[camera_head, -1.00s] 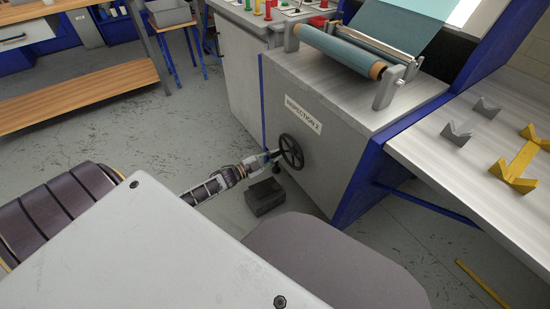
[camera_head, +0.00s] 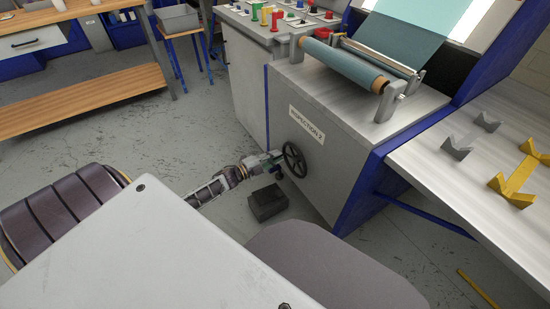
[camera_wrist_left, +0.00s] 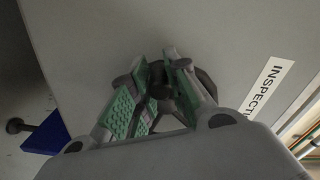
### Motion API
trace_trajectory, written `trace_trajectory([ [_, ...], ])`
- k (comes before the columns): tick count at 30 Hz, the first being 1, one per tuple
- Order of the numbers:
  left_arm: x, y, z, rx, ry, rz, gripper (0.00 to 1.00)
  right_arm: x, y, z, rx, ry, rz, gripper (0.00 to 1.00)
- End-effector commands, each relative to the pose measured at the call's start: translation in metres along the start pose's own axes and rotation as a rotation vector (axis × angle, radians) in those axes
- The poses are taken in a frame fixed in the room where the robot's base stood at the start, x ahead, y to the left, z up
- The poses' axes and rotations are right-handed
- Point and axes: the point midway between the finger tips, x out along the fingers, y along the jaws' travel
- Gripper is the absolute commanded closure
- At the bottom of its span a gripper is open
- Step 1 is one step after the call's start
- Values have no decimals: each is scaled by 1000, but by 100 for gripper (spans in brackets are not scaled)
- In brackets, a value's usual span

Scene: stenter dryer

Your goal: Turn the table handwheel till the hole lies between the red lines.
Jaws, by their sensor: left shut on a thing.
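The dark spoked handwheel (camera_head: 295,160) is on the grey front of the machine table (camera_head: 320,130), below a label reading INSPECTION 2. My left gripper (camera_head: 277,160) reaches it from the left. In the left wrist view, its green-padded fingers (camera_wrist_left: 163,92) are closed in around the dark middle of the handwheel (camera_wrist_left: 205,83). Fingers and palm hide much of the wheel there, so the exact contact is hard to see. Teal cloth (camera_head: 345,60) runs over the roller on the table top. I cannot make out the hole or the red lines. My right gripper is not in view.
A dark block (camera_head: 267,202) stands on the floor below the wheel. A sloping bench (camera_head: 480,190) with grey and yellow V-shaped rests is at the right. A wooden workbench (camera_head: 80,98) is at the back left.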

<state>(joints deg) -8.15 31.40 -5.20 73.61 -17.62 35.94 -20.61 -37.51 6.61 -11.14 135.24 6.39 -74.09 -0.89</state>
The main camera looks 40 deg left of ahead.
Motion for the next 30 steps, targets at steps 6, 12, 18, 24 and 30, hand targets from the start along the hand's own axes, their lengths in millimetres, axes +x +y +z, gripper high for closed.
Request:
trace_trajectory([
  [6,0,-1,2,-1,-3,-1,70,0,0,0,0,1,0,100],
  [12,0,-1,1,-1,-1,-1,59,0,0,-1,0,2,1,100],
  [18,0,0,0,-2,-1,-1,59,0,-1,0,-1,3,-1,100],
  [24,-4,0,0,-2,-1,0,59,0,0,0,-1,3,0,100],
  [30,-16,0,0,-2,-1,0,59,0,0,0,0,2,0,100],
])
